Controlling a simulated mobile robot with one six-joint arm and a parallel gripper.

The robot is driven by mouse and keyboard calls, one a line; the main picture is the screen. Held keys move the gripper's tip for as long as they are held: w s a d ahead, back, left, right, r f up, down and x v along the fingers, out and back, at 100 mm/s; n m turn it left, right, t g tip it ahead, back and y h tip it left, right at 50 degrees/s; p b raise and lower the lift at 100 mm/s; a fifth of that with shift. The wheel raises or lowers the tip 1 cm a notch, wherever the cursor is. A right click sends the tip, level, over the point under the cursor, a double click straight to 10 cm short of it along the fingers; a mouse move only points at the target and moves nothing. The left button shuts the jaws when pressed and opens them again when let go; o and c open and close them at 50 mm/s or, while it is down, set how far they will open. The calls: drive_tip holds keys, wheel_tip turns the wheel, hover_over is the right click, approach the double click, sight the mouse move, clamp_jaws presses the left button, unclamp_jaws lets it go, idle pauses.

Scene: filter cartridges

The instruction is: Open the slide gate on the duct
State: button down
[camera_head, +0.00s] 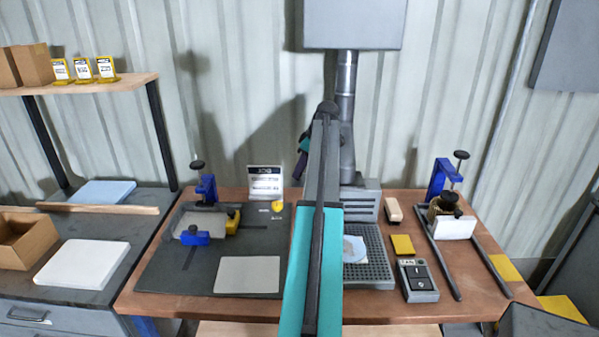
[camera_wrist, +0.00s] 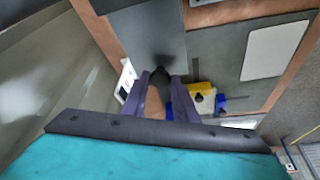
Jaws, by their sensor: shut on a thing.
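The grey duct (camera_head: 346,85) rises from a grey box on the bench to a grey housing above. My arm hides part of the duct's left side and front. My gripper (camera_head: 300,168) is left of the duct, with its purple fingers pointing down. In the wrist view my gripper (camera_wrist: 165,82) is shut on a dark piece (camera_wrist: 163,73), apparently the slide gate's handle. The gate plate itself is hidden behind my arm in the head view, so I cannot tell how far it is drawn out.
A dark mat (camera_head: 163,265) with blue and yellow clamps lies left on the bench. A white sign (camera_head: 265,180) stands behind it. A perforated grey tray (camera_head: 376,262), a switch box (camera_head: 418,281) and a railed fixture (camera_head: 445,258) are right of my arm.

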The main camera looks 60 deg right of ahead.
drive_tip(key=shift+w+a, duration=0.1)
drive_tip(key=shift+a, duration=0.05)
drive_tip(key=c, duration=1.4)
unclamp_jaws()
drive_tip(key=shift+s, duration=0.2)
drive_tip(key=shift+r, duration=0.1)
drive_tip(key=shift+b+v, duration=0.35)
drive_tip(key=shift+v, duration=0.5)
drive_tip(key=b+v, duration=0.3)
drive_tip(key=v, duration=0.9)
